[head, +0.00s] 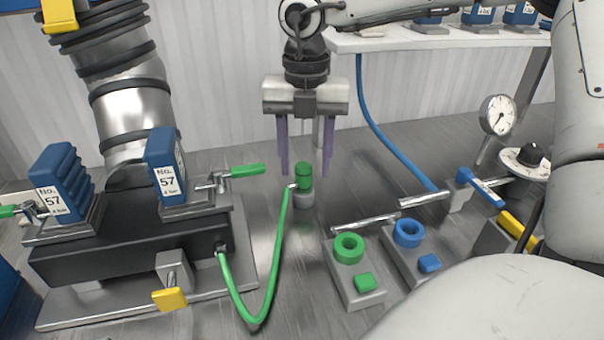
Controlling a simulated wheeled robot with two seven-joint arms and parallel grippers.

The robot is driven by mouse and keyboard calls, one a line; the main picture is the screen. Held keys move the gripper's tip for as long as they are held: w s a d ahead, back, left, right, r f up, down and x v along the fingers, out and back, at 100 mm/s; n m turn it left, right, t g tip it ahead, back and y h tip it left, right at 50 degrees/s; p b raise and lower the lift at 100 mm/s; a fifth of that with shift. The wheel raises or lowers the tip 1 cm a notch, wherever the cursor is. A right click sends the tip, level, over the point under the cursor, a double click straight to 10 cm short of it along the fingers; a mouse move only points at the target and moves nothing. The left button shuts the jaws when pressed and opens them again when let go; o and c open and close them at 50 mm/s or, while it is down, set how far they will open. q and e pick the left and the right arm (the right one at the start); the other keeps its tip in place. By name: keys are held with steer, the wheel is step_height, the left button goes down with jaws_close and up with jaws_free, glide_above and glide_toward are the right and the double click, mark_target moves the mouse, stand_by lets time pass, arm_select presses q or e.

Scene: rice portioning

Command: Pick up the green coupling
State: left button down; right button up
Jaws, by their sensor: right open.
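The green coupling (303,177) stands upright on a small grey metal post (303,200) in the middle of the head view. A green hose runs from its side down to the black block on the left. My right gripper (305,168) points down above it, with its two purple fingers spread. In the picture the fingertips lie left and right of the coupling's top, with gaps on both sides. I cannot tell from this one view whether they are at the same depth. The gripper holds nothing. My left gripper is not in view.
The green hose (272,285) loops low in front. A black block (130,250) with blue No. 57 parts and a green-handled valve (247,170) stands left. Green (349,248) and blue (408,232) ring sockets are at right. A blue hose (380,135) hangs behind, below a white shelf.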

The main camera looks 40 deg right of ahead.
step_height(320, 180, down, 4)
steer(key=shift+w+r, duration=0.1)
steer(key=shift+w, duration=0.05)
jaws_close()
steer(key=shift+r, duration=5.2)
